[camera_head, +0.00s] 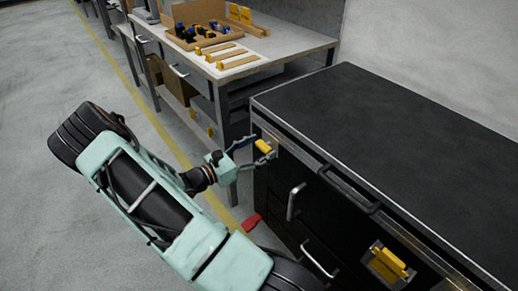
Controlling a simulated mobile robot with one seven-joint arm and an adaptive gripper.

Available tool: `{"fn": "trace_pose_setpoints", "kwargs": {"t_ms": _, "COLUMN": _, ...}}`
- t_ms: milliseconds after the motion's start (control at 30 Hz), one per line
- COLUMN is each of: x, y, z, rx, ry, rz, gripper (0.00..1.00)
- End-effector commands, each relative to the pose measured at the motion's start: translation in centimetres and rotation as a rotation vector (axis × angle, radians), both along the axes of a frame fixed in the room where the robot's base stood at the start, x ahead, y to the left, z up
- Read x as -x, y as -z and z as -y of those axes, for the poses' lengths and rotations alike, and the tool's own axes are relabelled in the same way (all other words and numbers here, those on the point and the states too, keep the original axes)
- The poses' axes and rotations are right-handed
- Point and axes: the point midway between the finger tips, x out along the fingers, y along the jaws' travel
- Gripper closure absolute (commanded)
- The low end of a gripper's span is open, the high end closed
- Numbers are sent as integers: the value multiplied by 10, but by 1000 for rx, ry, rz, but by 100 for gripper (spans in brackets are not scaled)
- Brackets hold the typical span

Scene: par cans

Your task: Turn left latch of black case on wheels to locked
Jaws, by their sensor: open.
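The black case (400,140) fills the right side of the head view, with a flat black lid and a metal edge strip along its front. Its left latch is a yellow piece (264,147) near the front left corner. A second yellow latch (390,263) sits in a recessed plate farther right on the front. My gripper (262,150) is open, with its fingers at the left latch, one on either side of it as far as I can see. Whether the fingers touch the latch, I cannot tell. The case's wheels are not clearly visible.
A black handle (348,188) and metal handles (294,201) stick out from the case front near my arm. A workbench (290,40) with a wooden tray of small parts stands behind. The grey floor (50,220) at left is clear.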

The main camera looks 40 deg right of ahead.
Motion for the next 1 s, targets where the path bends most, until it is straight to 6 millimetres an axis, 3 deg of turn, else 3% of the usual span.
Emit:
{"fn": "trace_pose_setpoints", "kwargs": {"t_ms": 100, "x": 0, "y": 0, "z": 0, "rx": 0, "ry": 0, "rz": 0, "gripper": 38}}
{"fn": "trace_pose_setpoints", "kwargs": {"t_ms": 467, "x": 0, "y": 0, "z": 0, "rx": 0, "ry": 0, "rz": 0, "gripper": 78}}
{"fn": "trace_pose_setpoints", "kwargs": {"t_ms": 767, "x": 0, "y": 0, "z": -1, "rx": 4, "ry": -1, "rz": 35, "gripper": 78}}
{"fn": "trace_pose_setpoints", "kwargs": {"t_ms": 1000, "x": 0, "y": 1, "z": -1, "rx": 18, "ry": -1, "rz": 168, "gripper": 78}}
